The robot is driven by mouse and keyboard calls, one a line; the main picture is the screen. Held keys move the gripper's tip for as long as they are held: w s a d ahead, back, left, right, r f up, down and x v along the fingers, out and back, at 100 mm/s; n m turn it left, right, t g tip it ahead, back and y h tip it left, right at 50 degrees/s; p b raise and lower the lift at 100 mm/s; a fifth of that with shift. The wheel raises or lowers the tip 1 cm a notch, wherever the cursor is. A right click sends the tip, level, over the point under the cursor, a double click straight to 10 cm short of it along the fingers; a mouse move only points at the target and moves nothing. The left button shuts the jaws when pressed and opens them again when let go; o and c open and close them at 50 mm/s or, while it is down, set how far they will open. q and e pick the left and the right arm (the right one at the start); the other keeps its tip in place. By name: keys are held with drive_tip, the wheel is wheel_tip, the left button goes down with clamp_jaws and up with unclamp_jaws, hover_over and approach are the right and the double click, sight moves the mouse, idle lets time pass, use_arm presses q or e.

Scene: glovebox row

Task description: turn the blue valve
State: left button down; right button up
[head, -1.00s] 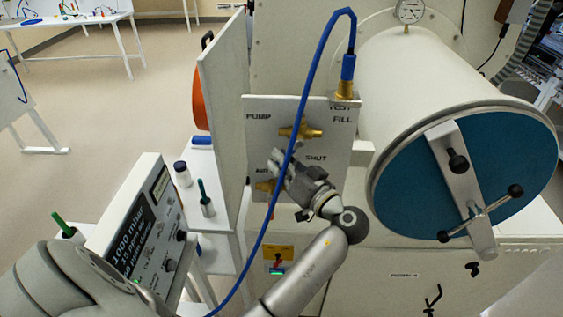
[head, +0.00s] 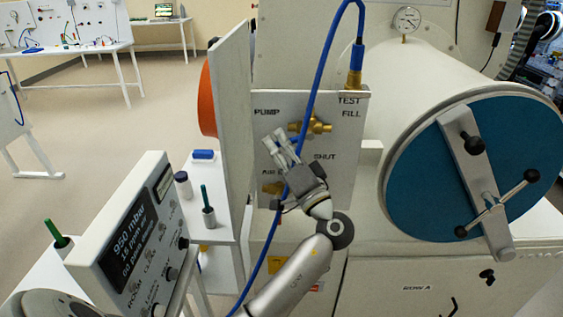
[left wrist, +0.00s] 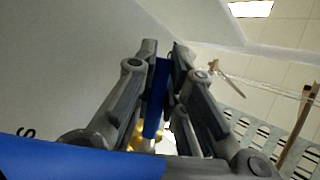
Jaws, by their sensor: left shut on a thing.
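My left gripper (head: 281,146) is in front of the white valve panel (head: 335,185), its fingers pointing up and to the left. In the left wrist view the two fingers close on a flat blue handle (left wrist: 157,98), the blue valve's lever, with brass behind it. In the head view the gripper hides this handle. A brass fitting (head: 314,126) shows just right of the fingertips and another brass fitting (head: 271,187) lower left. The panel is lettered PUMP, TEST, FILL and SHUT. My right gripper is not in view.
A blue hose (head: 316,85) runs down across the panel, close to my left gripper; blue also fills the wrist view's lower left corner. A round blue door (head: 425,170) with a clamp bar is at right. A meter box (head: 130,235) reading 950 mbar stands at lower left.

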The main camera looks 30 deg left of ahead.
use_arm(q)
drive_tip(key=shift+a+r+m+t, duration=0.1)
drive_tip(key=shift+r+m+t, duration=0.1)
drive_tip(key=shift+m+t, duration=0.35)
drive_tip(key=r+m+t+b, duration=0.1)
drive_tip(key=m, duration=0.1)
drive_tip(key=shift+s+a+r+m+t, duration=0.1)
drive_tip(key=shift+m+t, duration=0.15)
drive_tip(key=shift+m, duration=0.1)
drive_tip(key=shift+r+m+t+b, duration=0.4)
drive_tip(key=shift+m+t, duration=0.2)
drive_tip(key=shift+m, duration=0.1)
drive_tip(key=shift+r, duration=0.15)
drive_tip(key=c, duration=1.5)
unclamp_jaws()
drive_tip(key=shift+o, duration=0.2)
drive_tip(key=shift+f, duration=0.25)
drive_tip(key=v, duration=1.2)
